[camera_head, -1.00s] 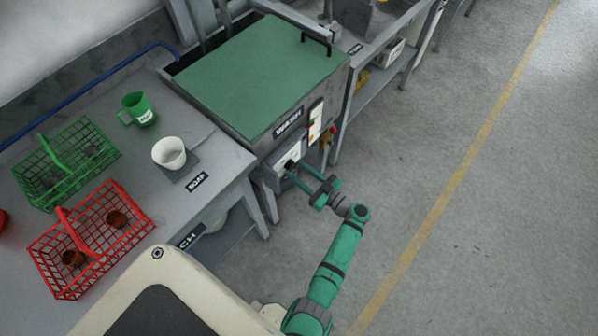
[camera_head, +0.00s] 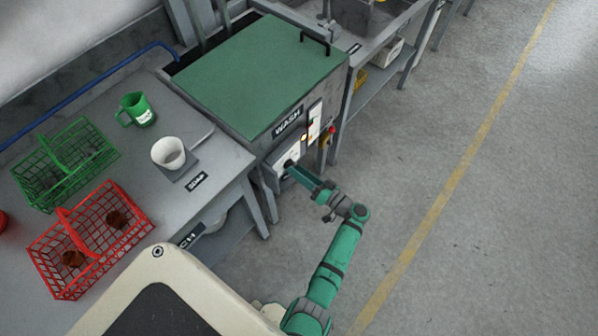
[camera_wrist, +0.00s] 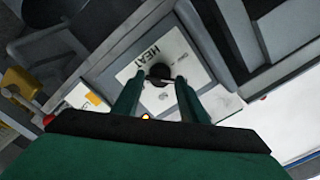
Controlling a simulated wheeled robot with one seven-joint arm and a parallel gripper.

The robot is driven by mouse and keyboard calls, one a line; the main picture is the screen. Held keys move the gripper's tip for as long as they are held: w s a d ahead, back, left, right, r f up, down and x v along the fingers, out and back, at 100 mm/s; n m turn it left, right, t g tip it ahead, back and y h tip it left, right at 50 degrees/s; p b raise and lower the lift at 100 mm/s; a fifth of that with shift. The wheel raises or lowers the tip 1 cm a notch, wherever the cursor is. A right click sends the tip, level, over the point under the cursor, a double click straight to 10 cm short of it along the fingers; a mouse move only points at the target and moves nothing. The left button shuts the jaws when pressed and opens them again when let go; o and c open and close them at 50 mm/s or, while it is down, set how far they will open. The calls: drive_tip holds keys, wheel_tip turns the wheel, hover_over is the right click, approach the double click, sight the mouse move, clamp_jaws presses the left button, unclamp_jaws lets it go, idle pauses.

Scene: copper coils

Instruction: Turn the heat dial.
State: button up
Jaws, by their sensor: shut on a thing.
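The heat dial is a dark round knob (camera_wrist: 160,72) on a white plate (camera_wrist: 143,53) marked HEAT. In the wrist view the plate looks tilted and the dial sits between my two fingertips. My gripper (camera_wrist: 158,82) is shut on the dial. In the head view my gripper (camera_head: 291,165) reaches the front of the wash machine (camera_head: 262,75), low on its left side. My fingers partly hide the dial there. The machine has a green lid and a WASH label (camera_head: 287,123).
A second panel (camera_head: 315,119) and a red button (camera_head: 332,130) are right of the dial. The floor at right is clear.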

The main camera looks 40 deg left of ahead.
drive_tip(key=shift+r+m, duration=0.1)
drive_tip(key=shift+m, duration=13.2)
drive_tip(key=o, duration=1)
drive_tip(key=shift+o, duration=0.2)
drive_tip(key=shift+d, duration=0.1)
drive_tip(key=d, duration=1)
drive_tip(key=shift+s+d, duration=0.25)
drive_tip(key=shift+s, duration=0.15)
